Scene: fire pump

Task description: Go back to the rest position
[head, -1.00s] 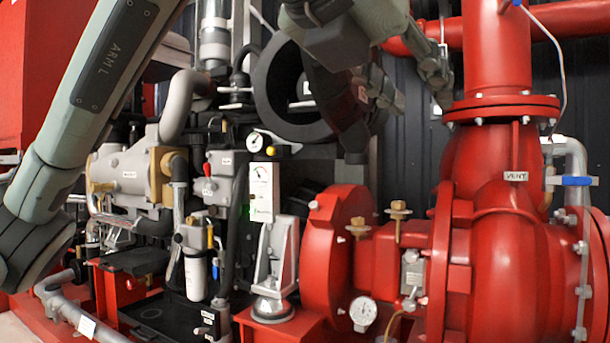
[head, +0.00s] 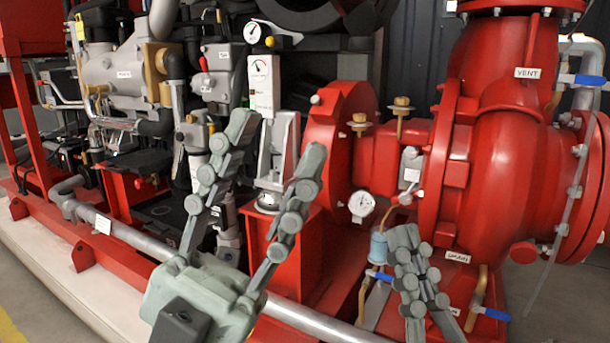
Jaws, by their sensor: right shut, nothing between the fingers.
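My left gripper (head: 275,145) is in the lower middle of the head view, its two grey-green fingers pointing up and spread wide apart with nothing held between them. It shows in front of the red pump base and the grey bracket (head: 280,150). My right gripper (head: 406,238) is at the lower right, its fingers pointing up and closed together, empty. It shows in front of the lower part of the red pump casing (head: 505,180). Whether either gripper touches the machine cannot be told from this view.
A blue-handled valve (head: 492,313) is at the lower right. A grey pipe (head: 130,235) runs along the red base frame. Clear floor (head: 550,310) shows at the lower right.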

